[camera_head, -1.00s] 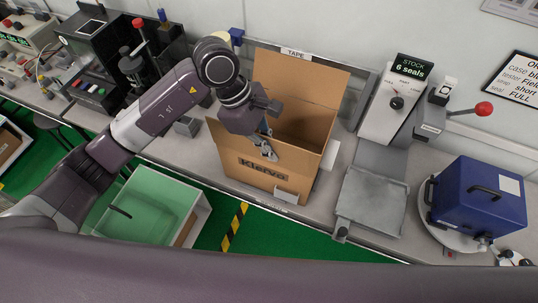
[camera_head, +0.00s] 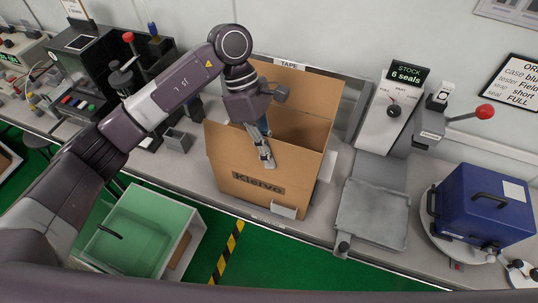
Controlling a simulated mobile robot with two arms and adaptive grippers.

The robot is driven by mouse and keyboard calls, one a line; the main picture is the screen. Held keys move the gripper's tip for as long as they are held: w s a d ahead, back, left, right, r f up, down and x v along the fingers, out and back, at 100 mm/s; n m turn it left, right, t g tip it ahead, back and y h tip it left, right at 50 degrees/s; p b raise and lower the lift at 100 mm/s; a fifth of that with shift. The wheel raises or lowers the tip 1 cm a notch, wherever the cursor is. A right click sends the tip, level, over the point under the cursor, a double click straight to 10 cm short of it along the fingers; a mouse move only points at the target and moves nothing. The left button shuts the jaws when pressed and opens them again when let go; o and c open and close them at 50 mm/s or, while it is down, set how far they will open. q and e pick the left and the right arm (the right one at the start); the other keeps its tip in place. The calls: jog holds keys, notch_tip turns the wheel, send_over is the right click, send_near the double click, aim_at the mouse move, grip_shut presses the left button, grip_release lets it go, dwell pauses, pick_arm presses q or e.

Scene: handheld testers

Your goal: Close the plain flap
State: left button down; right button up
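An open cardboard box (camera_head: 225,172) with a dark printed name on its front stands on the bench in the middle of the view. Its tall back flap (camera_head: 318,97) stands up, and no print shows on it. A side flap at the left edge is partly hidden by my arm. My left gripper (camera_head: 266,156) points down at the front edge of the box opening, its grey fingertips over the upper front of the box. Whether it touches the cardboard is unclear, and the gap between its fingers is too small to judge. My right gripper is out of view.
A grey tray (camera_head: 372,212) and a dial tester with a "STOCK 6 seals" sign (camera_head: 408,70) stand right of the box. A blue case (camera_head: 484,203) sits farther right. A green-lined bin (camera_head: 145,232) is below the bench at left. A "TAPE" label (camera_head: 289,65) is behind the box.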

pick_arm(q)
jog(key=c, duration=2.2)
grip_release()
jog(key=v, duration=1.2)
jog(key=shift+a, duration=0.1)
